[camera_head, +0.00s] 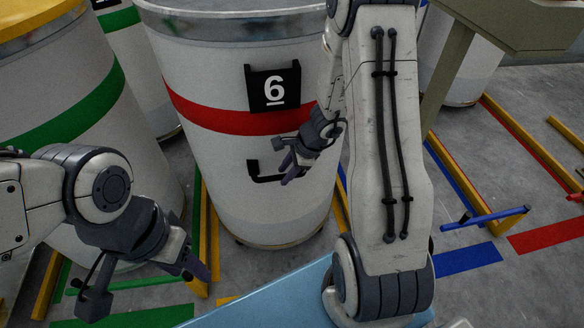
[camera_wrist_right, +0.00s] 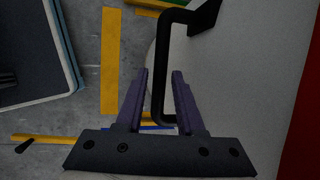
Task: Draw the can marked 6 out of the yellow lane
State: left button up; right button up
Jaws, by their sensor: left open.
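The can marked 6 (camera_head: 230,75) is a tall white drum with a red band, a black number plate (camera_head: 273,90) and a black handle (camera_head: 262,177). It stands upright on the floor between yellow rails (camera_head: 214,240) of the yellow lane. My right gripper (camera_head: 292,170) is at the handle. In the right wrist view my right gripper (camera_wrist_right: 160,75) is open, with the handle's bar (camera_wrist_right: 161,55) between its fingers and gaps beside it. My left gripper (camera_head: 150,284) is open and empty, low at the left, in front of the green-banded can.
A white can with a green band (camera_head: 75,110) stands close on the left. Another can (camera_head: 470,70) stands behind at the right. Green (camera_head: 130,318), blue (camera_head: 468,258) and red (camera_head: 548,236) floor marks and low rails lie around. An olive frame (camera_head: 450,70) stands at upper right.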

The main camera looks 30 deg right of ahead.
jog(key=shift+b+x, duration=0.3)
jog(key=shift+x, duration=1.05)
jog(key=shift+c, duration=0.4)
grip_shut()
jog(key=shift+w+r, duration=0.1)
